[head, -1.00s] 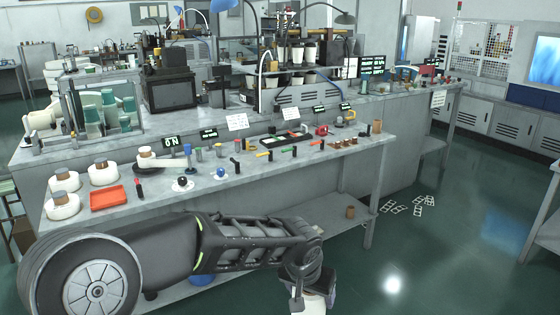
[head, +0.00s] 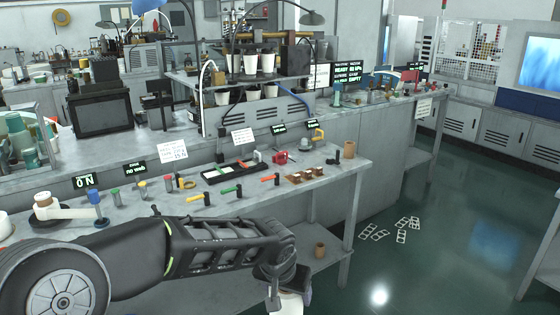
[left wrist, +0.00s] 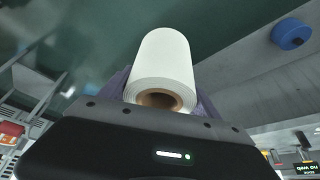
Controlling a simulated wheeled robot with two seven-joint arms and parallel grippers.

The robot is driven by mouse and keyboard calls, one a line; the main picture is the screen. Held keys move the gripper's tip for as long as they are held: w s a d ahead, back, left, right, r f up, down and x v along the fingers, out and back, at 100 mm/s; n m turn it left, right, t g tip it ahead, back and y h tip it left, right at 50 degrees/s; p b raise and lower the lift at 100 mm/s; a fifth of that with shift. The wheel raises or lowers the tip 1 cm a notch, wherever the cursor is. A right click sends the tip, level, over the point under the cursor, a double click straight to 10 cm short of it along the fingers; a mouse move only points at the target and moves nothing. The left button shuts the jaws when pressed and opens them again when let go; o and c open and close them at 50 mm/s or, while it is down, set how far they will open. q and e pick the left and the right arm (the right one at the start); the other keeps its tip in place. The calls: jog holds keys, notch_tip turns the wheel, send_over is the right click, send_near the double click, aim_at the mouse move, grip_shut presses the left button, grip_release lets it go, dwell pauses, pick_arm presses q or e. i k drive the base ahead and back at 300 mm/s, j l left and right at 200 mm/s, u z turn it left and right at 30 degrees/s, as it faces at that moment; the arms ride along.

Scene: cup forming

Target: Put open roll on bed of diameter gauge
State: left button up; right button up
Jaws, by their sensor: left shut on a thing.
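A white open roll with a brown core (left wrist: 165,70) sits between the fingers of my left gripper (left wrist: 165,95) in the left wrist view. In the head view, my left gripper (head: 283,284) hangs at the lower middle, in front of the bench, and the white roll (head: 291,302) shows below it, cut by the frame edge. The gripper is shut on the roll. I cannot tell for sure which fixture is the diameter gauge; a small device with a yellow arm (head: 318,134) stands at the bench's back right. My right gripper is not in view.
The grey bench (head: 345,172) holds a black tray (head: 232,172), several coloured-handled tools, brown blocks (head: 305,175) and a brown cup (head: 349,150). A brown cup (head: 320,249) stands on the lower shelf. White cut-outs (head: 403,229) lie on the open green floor at right.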

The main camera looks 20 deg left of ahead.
aim_at(268, 155)
jog(key=i, duration=1.8)
